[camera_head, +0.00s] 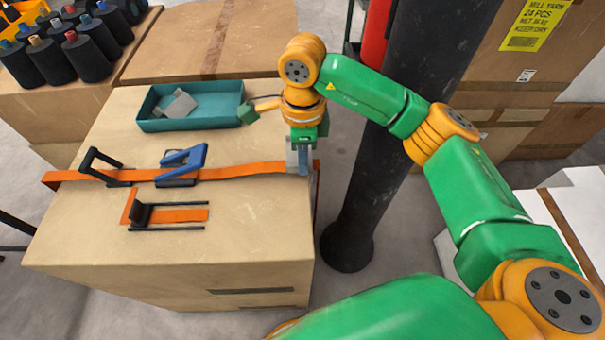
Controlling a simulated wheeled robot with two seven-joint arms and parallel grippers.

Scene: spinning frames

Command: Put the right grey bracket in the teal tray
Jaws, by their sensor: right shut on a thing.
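The teal tray (158,125) sits at the back of the large cardboard box top, with a light grey bracket (178,106) lying tilted inside it. My right gripper (303,160) points down at the box's right edge, at the end of the orange strap (240,170). It is shut on a grey bracket (291,157), which is small and mostly hidden by the gripper. I cannot tell whether this bracket still touches the box or strap. My left gripper is not in view.
A black buckle (98,166) and a blue buckle (184,160) sit along the strap. A black frame (165,216) with an orange strip lies in front. A dark column (385,130) stands just right of the box. Thread cones (85,57) stand at back left.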

